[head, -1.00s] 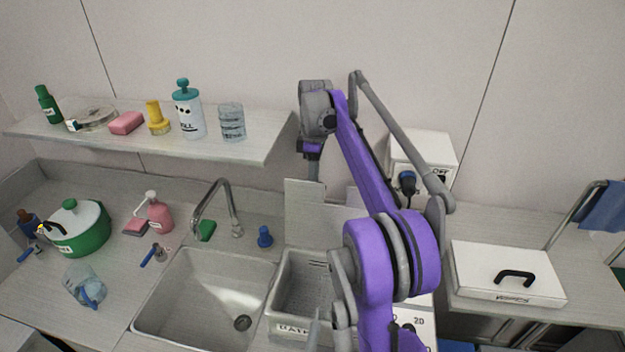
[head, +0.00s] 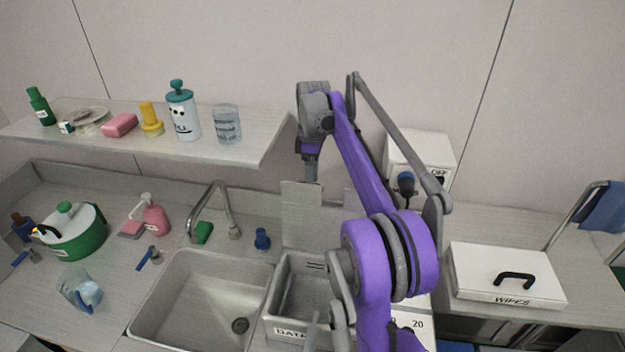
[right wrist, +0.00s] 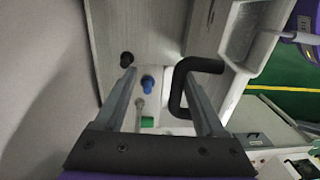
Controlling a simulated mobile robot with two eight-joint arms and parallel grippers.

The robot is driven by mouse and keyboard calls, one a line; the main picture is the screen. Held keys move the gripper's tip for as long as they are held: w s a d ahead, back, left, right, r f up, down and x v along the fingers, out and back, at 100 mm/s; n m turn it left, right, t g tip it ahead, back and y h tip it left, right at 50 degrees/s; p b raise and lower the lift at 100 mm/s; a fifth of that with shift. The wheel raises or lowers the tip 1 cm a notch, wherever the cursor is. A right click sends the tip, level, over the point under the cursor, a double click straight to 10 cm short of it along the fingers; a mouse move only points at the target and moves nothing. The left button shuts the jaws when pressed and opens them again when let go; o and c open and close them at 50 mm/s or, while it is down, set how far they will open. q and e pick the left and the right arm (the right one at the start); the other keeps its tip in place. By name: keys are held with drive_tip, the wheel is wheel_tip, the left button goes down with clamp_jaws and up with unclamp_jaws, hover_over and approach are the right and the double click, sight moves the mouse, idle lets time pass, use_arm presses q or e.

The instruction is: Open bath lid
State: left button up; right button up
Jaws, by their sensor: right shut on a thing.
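The bath (head: 290,334) is the small grey basin right of the big sink in the head view, and its inside shows. A pale flat panel, which looks like its lid (head: 298,215), stands upright at its back edge. My right arm reaches over from the right and down behind this panel, so its jaws are hidden in the head view. In the right wrist view my right gripper (right wrist: 163,82) is shut on a black bar handle (right wrist: 178,95), seen by the right finger. My left gripper is not in view.
The big sink (head: 190,300) with its tap (head: 222,205) lies left of the bath. A blue knob (head: 262,240) stands between them. A white box on the wall (head: 420,150) and a white wipes box (head: 505,275) are on the right. A shelf (head: 215,150) with bottles overhangs the left.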

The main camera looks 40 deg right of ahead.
drive_tip(key=shift+w+d+r, duration=0.1)
wheel_tip(320, 180, up, 11)
drive_tip(key=shift+w+d+f+p, duration=0.15)
drive_tip(key=shift+d+f+p, duration=0.1)
drive_tip(key=shift+p, duration=0.2)
idle(0.5)
